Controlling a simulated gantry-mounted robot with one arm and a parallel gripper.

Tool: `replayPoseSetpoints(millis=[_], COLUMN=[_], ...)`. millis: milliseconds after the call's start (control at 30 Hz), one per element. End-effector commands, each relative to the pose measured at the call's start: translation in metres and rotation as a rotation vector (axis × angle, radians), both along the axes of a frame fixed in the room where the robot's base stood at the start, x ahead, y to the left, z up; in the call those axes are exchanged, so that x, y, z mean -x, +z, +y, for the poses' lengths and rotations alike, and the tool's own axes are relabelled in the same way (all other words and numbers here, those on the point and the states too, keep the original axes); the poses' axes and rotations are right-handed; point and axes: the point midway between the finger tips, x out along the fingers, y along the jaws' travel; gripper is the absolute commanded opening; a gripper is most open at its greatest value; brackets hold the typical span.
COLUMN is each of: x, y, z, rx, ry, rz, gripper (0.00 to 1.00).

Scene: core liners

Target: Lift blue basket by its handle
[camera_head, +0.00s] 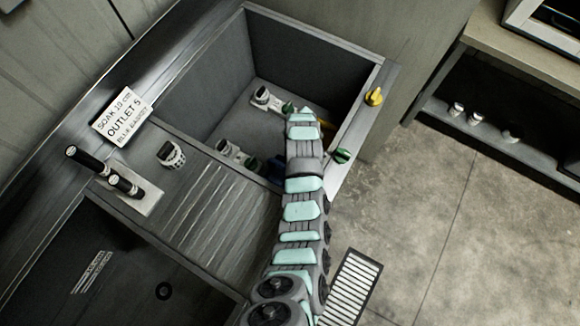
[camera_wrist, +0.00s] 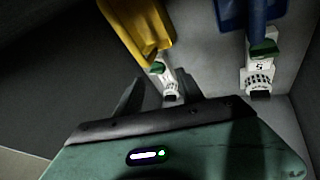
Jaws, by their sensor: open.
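In the wrist view, a blue item, probably the blue basket (camera_wrist: 262,14), is cut off by the top edge at the upper right. Its handle cannot be made out. In the head view, a small dark blue patch (camera_head: 277,168) shows beside my arm, which hides the rest. My gripper (camera_wrist: 157,90) is open with nothing between its fingers. It is apart from the blue item, which lies ahead and to the right in the wrist view. In the head view my arm reaches over the grey sink (camera_head: 200,95), and its jaws cannot be made out.
A yellow item (camera_wrist: 146,28) stands ahead of the fingers at the upper left. A white fitting marked 5 (camera_wrist: 260,68) sits below the blue item. A sign (camera_head: 122,114) reads soak 19 cm, outlet 5, blue basket. Yellow (camera_head: 374,97) and green (camera_head: 342,155) knobs line the right rim.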

Motion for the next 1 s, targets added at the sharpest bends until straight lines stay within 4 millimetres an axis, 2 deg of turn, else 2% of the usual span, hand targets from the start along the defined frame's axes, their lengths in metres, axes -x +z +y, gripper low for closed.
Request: replayPoseSetpoints(millis=[33, 133, 300, 433, 633, 900, 1000], x=[0.009, 0.043, 0.091, 0.113, 0.125, 0.132, 0.132], y=[-0.022, -0.043, -0.05, -0.045, -0.049, -0.088, -0.096], z=[0.003, 0.005, 0.013, 0.019, 0.021, 0.025, 0.025], rx=[0.01, 0.018, -0.005, -0.024, -0.035, -0.036, -0.034], ry=[0.03, 0.093, 0.19, 0.237, 0.257, 0.255, 0.254], rz=[0.093, 0.299, 0.548, 0.654, 0.698, 0.701, 0.696], gripper=[0.45, 0.45, 0.45, 0.45, 0.45, 0.45, 0.45])
